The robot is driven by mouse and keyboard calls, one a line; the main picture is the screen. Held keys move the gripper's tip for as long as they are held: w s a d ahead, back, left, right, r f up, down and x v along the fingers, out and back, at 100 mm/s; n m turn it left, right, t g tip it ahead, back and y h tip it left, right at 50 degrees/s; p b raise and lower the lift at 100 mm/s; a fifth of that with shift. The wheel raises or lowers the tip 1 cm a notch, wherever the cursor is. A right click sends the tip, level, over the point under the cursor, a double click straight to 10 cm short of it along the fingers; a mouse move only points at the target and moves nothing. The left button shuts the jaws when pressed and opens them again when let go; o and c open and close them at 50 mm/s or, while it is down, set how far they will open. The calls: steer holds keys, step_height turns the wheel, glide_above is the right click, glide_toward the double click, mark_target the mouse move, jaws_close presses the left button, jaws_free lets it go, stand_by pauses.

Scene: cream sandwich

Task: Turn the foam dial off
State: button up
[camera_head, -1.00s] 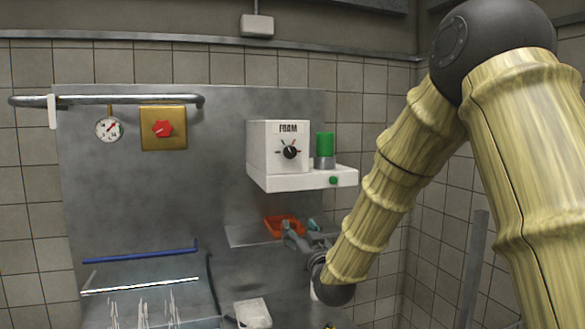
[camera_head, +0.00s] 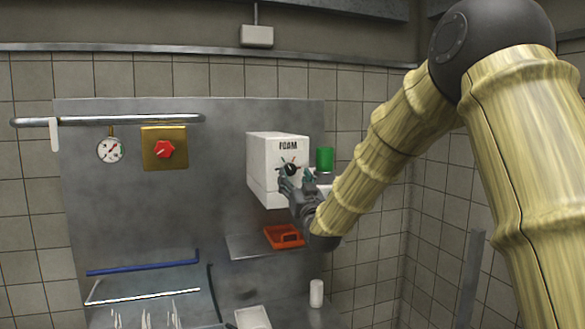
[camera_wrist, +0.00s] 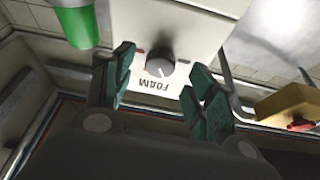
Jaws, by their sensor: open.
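The foam dial (camera_head: 290,169) is a dark round knob on the front of a white box labelled FOAM (camera_head: 262,170), fixed to the steel wall panel. In the wrist view the dial (camera_wrist: 160,67) looks grey, with a light pointer line, and sits between my fingertips in the picture. My gripper (camera_head: 297,178) is open, with teal finger pads, just in front of the box and partly covering the dial's lower side. In the wrist view my gripper's fingers (camera_wrist: 158,85) stand either side of the dial. I cannot tell whether they touch it.
A green cylinder (camera_head: 324,159) stands right of the box, also seen in the wrist view (camera_wrist: 76,24). An orange tray (camera_head: 284,237) lies on the shelf below. A red knob on a brass plate (camera_head: 177,157) and a gauge (camera_head: 110,150) are to the left.

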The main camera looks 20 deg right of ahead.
mark_target(290, 169)
steer(key=shift+p+x, duration=0.55)
steer(key=shift+x, duration=0.8)
steer(key=shift+f, duration=0.1)
steer(key=c, duration=1)
